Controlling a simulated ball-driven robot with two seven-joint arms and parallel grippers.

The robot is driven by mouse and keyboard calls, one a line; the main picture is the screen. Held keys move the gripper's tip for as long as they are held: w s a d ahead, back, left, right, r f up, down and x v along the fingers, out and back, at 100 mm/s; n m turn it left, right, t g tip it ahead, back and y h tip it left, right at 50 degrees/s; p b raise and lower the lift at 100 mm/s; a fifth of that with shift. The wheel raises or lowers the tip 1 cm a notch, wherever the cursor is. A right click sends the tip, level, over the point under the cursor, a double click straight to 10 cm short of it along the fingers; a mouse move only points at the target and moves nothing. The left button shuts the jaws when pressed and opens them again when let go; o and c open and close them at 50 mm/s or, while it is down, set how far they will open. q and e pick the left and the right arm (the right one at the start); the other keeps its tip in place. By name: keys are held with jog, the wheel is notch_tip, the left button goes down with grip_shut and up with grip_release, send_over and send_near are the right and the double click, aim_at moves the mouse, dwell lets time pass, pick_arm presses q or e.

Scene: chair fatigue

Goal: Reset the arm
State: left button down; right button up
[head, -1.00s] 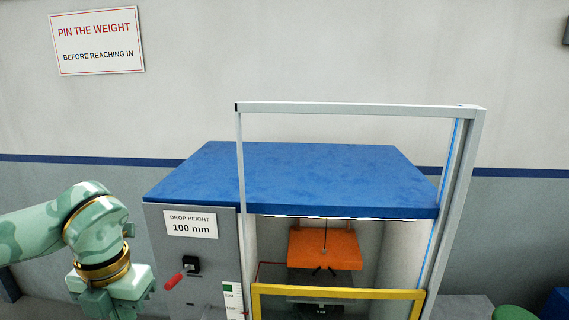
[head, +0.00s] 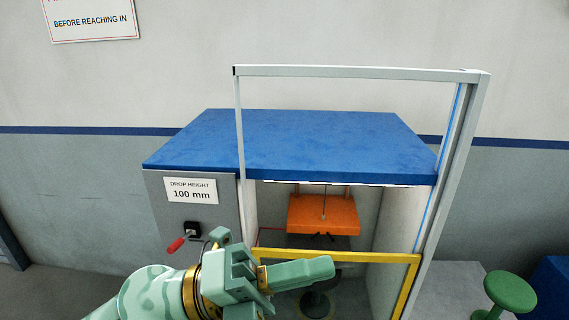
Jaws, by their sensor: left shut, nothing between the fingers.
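My left arm comes in from the lower left, and its green gripper (head: 298,272) lies across the lower front of the test machine. The gripper is shut with nothing in it. A yellow-framed guard (head: 350,257) stands behind or beside it, partly covered by the gripper. Inside the bay hangs an orange weight block (head: 323,213). A dark round-based stool-like part (head: 315,303) shows below the gripper. A red-handled lever (head: 176,244) on a black mount is on the grey panel, left of and above the gripper. My right gripper is not in view.
The machine has a blue top (head: 300,143) and a tall grey frame (head: 462,150) at its front. A label reading "DROP HEIGHT 100 mm" (head: 190,190) is on the panel. A green stool (head: 510,292) stands at right. A wall sign (head: 90,18) hangs upper left.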

pick_arm(q)
jog(key=w+a+n+t+y, duration=0.3)
jog(key=w+a+n+t, duration=0.1)
jog(key=n+t, duration=0.5)
jog(key=w+a+n+t+y, duration=0.3)
jog(key=w+a+n+t, duration=0.15)
jog(key=n+t, duration=0.4)
jog(key=s+a+f+n+g+y, duration=0.3)
jog(key=a+f+n+g+y, duration=0.2)
jog(key=a+f+n+y, duration=1.15)
jog(key=s+a+f+m+g+y, duration=0.25)
jog(key=s+a+f+g, duration=0.4)
jog(key=s+f, duration=0.5)
jog(key=s+d+f+g+h+b, duration=0.15)
jog(key=f+b, duration=0.35)
jog(key=f, duration=1.3)
jog(key=s+d+f+g+h+b, duration=0.15)
jog(key=f+b, duration=0.35)
jog(key=f, duration=1.3)
jog(key=s+f+n+g+b, duration=0.1)
jog(key=s+f+b, duration=0.4)
jog(key=s+f, duration=0.5)
jog(key=s+f+n+g+h+b, duration=0.1)
jog(key=s+f+n+g+b, duration=0.1)
jog(key=s+f, duration=0.8)
notch_tip(320, 180, down, 8)
jog(key=n+b, duration=0.1)
jog(key=b, duration=0.1)
jog(key=shift+s+d+b, duration=0.3)
jog(key=shift+b, duration=0.1)
